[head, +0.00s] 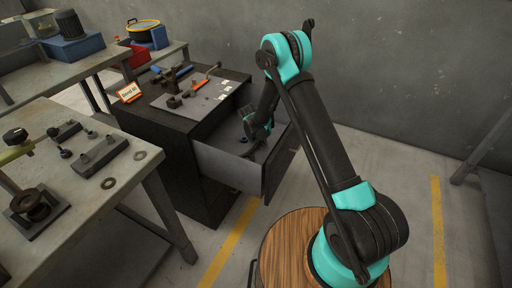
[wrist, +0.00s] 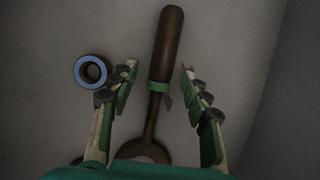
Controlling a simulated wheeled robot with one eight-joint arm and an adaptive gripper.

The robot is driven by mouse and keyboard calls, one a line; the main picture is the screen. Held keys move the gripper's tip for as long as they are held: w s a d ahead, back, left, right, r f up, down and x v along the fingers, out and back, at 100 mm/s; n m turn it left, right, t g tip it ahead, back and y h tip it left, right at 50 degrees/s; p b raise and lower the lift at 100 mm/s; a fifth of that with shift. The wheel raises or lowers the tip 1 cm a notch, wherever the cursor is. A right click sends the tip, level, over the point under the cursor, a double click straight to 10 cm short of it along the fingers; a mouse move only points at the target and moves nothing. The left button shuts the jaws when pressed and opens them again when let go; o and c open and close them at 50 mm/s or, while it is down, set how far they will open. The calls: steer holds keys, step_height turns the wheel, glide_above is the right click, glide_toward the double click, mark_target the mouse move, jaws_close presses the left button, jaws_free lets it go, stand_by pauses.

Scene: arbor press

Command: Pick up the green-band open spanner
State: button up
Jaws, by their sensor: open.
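The green-band open spanner (wrist: 166,52) lies on a plain grey surface in the wrist view, with a thick dark handle toward the top. Its green band (wrist: 159,86) circles the shank. The rounded end at the bottom is partly hidden by my gripper's body. My gripper (wrist: 157,72) is open, one finger on each side of the spanner, with visible gaps. In the head view my gripper (head: 249,130) reaches down into the open drawer (head: 228,168); the spanner cannot be made out there.
A blue-rimmed ring (wrist: 90,71) lies just left of the left finger. The drawer's front wall (head: 280,165) stands close to the arm. A workbench (head: 125,180) stands at left.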

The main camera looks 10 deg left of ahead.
steer(key=shift+f, duration=0.1)
jaws_close()
stand_by(0.3)
